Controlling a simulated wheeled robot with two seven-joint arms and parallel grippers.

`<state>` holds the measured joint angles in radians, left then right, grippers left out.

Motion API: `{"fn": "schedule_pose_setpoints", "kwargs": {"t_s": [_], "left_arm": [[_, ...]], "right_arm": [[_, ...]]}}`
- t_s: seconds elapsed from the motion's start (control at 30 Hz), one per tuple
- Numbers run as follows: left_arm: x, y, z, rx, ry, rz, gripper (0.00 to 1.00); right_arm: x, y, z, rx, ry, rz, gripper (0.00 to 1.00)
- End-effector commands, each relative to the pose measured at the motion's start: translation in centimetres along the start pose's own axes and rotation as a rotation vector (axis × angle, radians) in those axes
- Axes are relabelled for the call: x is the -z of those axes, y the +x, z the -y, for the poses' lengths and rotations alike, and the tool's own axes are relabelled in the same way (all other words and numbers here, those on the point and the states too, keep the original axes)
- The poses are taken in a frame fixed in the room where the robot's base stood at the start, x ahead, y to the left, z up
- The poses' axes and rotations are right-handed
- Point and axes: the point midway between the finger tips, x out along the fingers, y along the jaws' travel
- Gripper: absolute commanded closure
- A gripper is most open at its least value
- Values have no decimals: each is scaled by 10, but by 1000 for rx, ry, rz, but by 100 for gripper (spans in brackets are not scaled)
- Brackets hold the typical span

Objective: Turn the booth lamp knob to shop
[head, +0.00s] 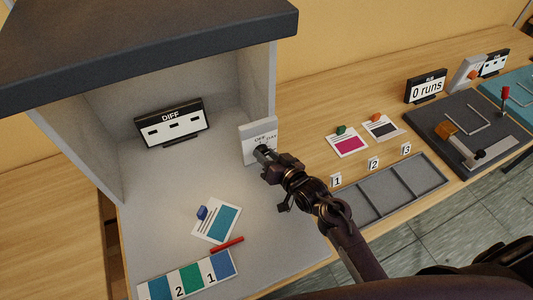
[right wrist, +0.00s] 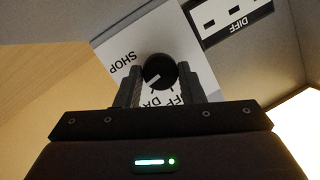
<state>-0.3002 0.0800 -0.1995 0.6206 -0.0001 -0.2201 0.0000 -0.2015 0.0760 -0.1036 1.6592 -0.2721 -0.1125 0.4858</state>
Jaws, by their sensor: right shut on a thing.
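The lamp panel (head: 250,148) is a white plate standing at the right side of the grey booth. Its round black knob (right wrist: 159,72) sits between the two fingers of my right gripper (right wrist: 158,88), which is shut on it. A white pointer mark shows on the knob, slanting to the lower left in the right wrist view. The word SHOP is readable left of the knob there; other lettering below it is partly covered. In the head view my right gripper (head: 264,155) reaches the panel and hides the knob. My left gripper is out of view.
A DIFF display (head: 171,122) stands at the back of the booth (head: 130,210). A card, a red stick and a numbered strip (head: 188,277) lie on its floor. Right of it are two cards, a sectioned tray (head: 390,190) and a dark press board (head: 465,130).

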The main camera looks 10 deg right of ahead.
Motion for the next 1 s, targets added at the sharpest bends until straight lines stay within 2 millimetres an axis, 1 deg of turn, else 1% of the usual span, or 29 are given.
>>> {"fn": "schedule_pose_setpoints", "kwargs": {"t_s": [0.2, 0.4, 0.67, 1.0], "left_arm": [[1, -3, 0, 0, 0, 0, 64], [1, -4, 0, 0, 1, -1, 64], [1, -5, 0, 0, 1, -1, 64], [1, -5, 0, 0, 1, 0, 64]], "right_arm": [[0, 0, -1, 47, 151, -9, 88], [0, 0, -2, 77, 247, -17, 88], [-1, 0, -2, 95, 305, -20, 88], [-1, 0, -2, 97, 313, -21, 88]]}}
